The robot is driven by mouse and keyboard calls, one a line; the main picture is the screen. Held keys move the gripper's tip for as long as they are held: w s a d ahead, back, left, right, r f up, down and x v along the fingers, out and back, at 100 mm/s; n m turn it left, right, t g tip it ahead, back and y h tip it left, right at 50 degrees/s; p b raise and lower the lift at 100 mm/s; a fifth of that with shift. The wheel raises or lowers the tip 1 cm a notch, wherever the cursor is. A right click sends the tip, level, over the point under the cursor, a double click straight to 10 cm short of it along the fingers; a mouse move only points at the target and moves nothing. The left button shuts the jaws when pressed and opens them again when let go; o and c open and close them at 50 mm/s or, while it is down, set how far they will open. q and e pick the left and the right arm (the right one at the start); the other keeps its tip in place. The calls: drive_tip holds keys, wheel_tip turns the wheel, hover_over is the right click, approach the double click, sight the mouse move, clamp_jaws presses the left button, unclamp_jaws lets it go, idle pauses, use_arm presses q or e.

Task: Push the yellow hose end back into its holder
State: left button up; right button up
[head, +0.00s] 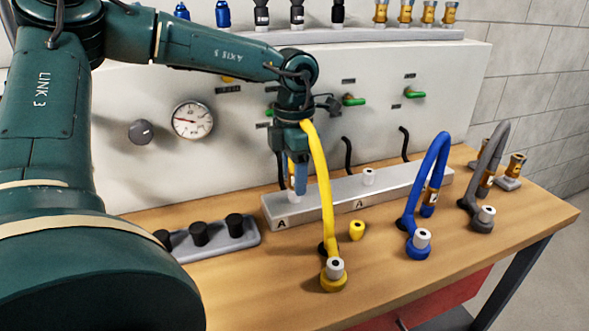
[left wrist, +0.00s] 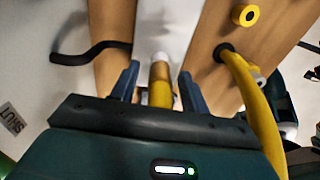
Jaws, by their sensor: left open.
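The yellow hose (head: 321,180) rises from its base on the table and arches up to my left gripper (head: 295,185). The gripper points down over the long grey block. In the left wrist view, the yellow hose end (left wrist: 160,90) lies between the open fingers (left wrist: 158,92), with a gap on each side. Its far end meets a white fitting (left wrist: 158,60); I cannot tell how deeply they are joined.
The grey block (head: 325,208) has another white fitting (head: 369,176). The blue hose (head: 412,190) and grey hose (head: 485,160) stand to the right. A tray with black knobs (head: 215,246) is left. The panel with a gauge (head: 193,120) rises behind. Bare wood lies in front.

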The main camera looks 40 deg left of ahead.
use_arm(q)
drive_tip(key=shift+b, duration=0.3)
drive_tip(key=shift+c, duration=0.4)
clamp_jaws()
drive_tip(key=shift+r, duration=0.15)
drive_tip(key=shift+r+p, duration=1.95)
drive_tip(key=shift+r, duration=0.9)
